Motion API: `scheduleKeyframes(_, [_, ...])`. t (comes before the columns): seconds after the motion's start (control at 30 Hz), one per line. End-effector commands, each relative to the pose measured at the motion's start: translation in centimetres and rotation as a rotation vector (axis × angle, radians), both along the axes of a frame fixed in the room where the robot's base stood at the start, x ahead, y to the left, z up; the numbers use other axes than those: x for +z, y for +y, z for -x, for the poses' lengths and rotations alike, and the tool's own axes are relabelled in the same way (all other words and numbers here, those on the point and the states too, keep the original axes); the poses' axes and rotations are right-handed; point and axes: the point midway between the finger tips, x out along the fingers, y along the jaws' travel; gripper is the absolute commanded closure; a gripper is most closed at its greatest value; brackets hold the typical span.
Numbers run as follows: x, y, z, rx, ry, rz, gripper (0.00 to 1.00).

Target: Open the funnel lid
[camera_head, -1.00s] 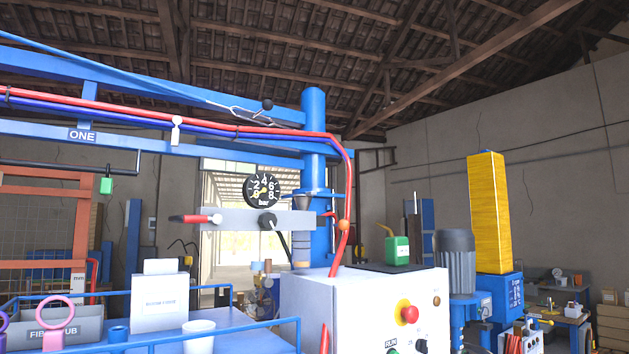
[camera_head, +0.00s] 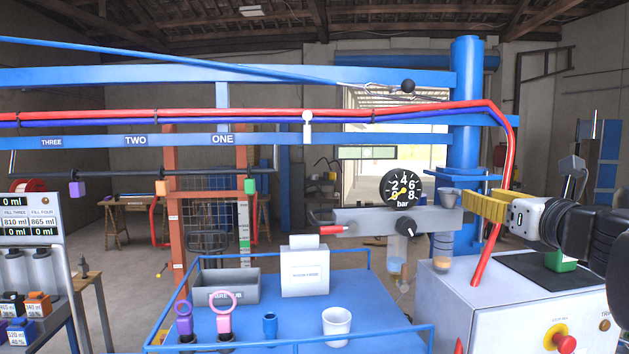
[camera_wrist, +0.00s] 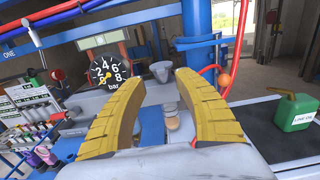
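A small grey funnel (camera_head: 447,196) stands at the right end of the grey bar, beside the blue column. It also shows in the wrist view (camera_wrist: 160,71), beyond and between my fingertips. Its top looks flat and grey, but I cannot make out the lid or its hinge. My gripper (camera_head: 467,205) has yellow ribbed fingers and points left toward the funnel in the head view. In the wrist view my gripper (camera_wrist: 161,80) has its fingers well apart, with nothing held between them. A gap between the fingers and the funnel seems to remain.
A pressure gauge (camera_head: 402,188) stands on the grey bar (camera_head: 370,220) left of the funnel. A red hose (camera_head: 494,240) hangs close to my gripper. A white control box (camera_head: 490,310) stands below, with a green can (camera_wrist: 293,112) on top. A blue cart (camera_head: 260,322) is at left.

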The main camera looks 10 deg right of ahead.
Motion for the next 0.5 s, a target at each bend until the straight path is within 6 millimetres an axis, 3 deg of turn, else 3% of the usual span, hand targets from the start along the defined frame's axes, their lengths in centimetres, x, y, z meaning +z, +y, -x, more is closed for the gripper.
scheduleKeyframes(0.3, [0.1, 0.3, -6.1, 0.003, 0.001, 0.003, 0.62])
scheduleKeyframes(0.5, [0.0, 0.4, -7.7, 0.001, 0.001, 0.004, 0.62])
